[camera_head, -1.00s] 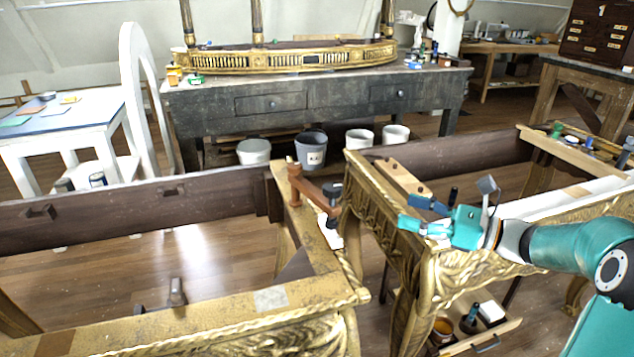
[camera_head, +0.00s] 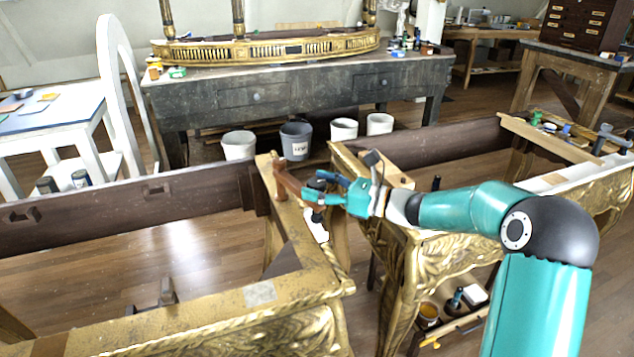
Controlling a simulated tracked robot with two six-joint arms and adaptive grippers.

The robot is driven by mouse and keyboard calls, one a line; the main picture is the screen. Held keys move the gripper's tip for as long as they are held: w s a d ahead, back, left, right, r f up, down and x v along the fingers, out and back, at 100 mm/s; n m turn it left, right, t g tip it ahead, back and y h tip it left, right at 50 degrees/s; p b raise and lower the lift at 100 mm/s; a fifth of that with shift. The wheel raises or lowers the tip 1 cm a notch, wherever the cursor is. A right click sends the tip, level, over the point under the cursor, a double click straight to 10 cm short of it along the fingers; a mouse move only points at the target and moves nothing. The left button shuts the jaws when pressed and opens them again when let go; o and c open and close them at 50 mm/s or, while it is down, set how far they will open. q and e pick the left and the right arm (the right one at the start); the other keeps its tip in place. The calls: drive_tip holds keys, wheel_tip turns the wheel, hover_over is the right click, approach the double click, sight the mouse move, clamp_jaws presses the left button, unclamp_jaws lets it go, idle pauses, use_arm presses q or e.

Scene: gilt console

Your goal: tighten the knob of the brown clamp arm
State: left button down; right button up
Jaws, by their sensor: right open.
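The brown clamp arm (camera_head: 287,182) sits at the back right corner of the left gilt frame (camera_head: 222,308) and reaches out to the right. Its dark knob (camera_head: 316,184) is at the outer end, partly hidden by my fingers. My right gripper (camera_head: 318,187) comes in from the right and is open, with a dark blue finger on the far side and a teal finger on the near side. The fingertips are at the knob, one on each side in the picture. I cannot tell whether they touch it. My left gripper is out of view.
A second gilt frame (camera_head: 424,262) stands to the right, under my right arm, with a narrow gap between the frames. An open drawer (camera_head: 455,326) with small jars is low inside it. Several buckets (camera_head: 296,141) stand behind, beneath a grey workbench (camera_head: 221,100).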

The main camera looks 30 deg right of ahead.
drive_tip(key=shift+w+a, duration=0.2)
